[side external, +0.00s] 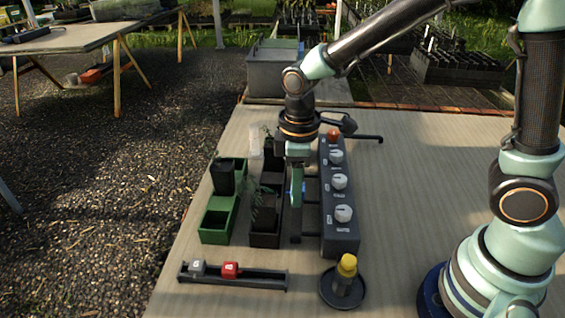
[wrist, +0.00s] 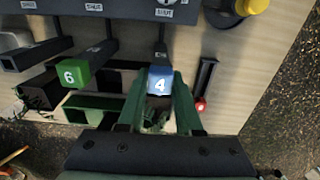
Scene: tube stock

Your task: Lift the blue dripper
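The blue dripper (wrist: 160,80), a block marked 4, sits at the end of a dark stub reaching from the control box in the wrist view. My gripper (wrist: 161,88) has its two green fingers on either side of it, very close to its sides. I cannot tell whether they touch it. In the side view my gripper (side external: 296,205) points down just left of the control box, and only a sliver of blue (side external: 299,179) shows by it.
A green dripper (wrist: 72,73) marked 6 is on the neighbouring stub. The control box (side external: 341,215) with white knobs stands right of my gripper. Planters (side external: 215,226) stand to its left. A dark rack (side external: 262,280) with grey and red blocks and a yellow-topped item (side external: 346,268) are in front.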

